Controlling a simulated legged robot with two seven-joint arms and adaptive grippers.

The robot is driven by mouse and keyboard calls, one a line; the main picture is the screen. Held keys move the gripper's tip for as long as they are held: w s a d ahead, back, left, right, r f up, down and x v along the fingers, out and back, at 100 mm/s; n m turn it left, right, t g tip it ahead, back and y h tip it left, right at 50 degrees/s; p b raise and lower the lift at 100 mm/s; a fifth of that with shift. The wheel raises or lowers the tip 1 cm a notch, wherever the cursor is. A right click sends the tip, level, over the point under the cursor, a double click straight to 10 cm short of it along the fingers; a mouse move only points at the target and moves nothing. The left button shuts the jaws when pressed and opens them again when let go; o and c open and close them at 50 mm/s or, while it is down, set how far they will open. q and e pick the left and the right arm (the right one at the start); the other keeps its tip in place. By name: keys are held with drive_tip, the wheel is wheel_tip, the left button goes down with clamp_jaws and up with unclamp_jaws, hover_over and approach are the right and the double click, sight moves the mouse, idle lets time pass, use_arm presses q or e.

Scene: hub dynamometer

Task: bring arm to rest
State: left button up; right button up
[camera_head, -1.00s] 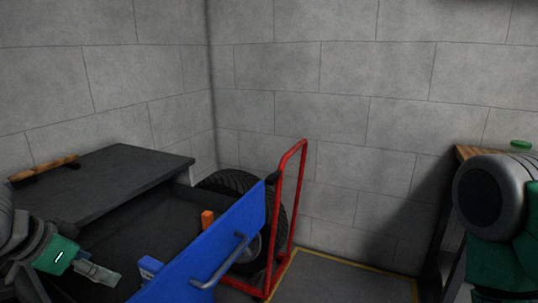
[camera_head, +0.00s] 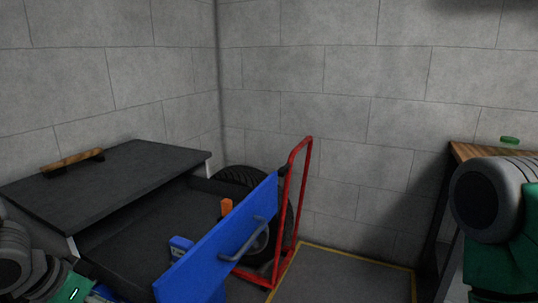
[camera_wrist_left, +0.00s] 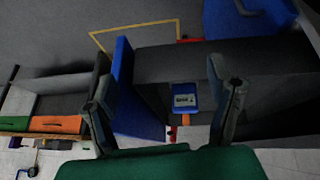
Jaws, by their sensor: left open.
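My left gripper (camera_wrist_left: 160,85) is open and empty in the left wrist view, with its two dark fingers apart. In the head view only its green body (camera_head: 72,291) shows at the bottom left corner, beside the open drawer; the fingers are mostly cut off there. Part of my right arm (camera_head: 495,205) shows at the right edge of the head view; its gripper is out of the picture.
A drawer with a blue front (camera_head: 225,240) stands open under a dark worktop (camera_head: 110,175). In it are a blue box (camera_head: 180,246) and an orange item (camera_head: 226,207). A red hand truck (camera_head: 287,215) and a tyre (camera_head: 240,176) stand behind. A wooden bench (camera_head: 470,152) is at right.

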use_arm(q)
drive_tip(key=s+d+f+n+g+y, duration=0.3)
drive_tip(key=s+f+g, duration=0.1)
drive_tip(key=s+f, duration=1.7)
drive_tip(key=shift+s+d+f, duration=0.15)
drive_tip(key=shift+d+f, duration=0.05)
drive_tip(key=shift+f, duration=0.5)
drive_tip(key=shift+a, duration=0.1)
drive_tip(key=shift+a+f, duration=0.15)
drive_tip(key=shift+a, duration=0.2)
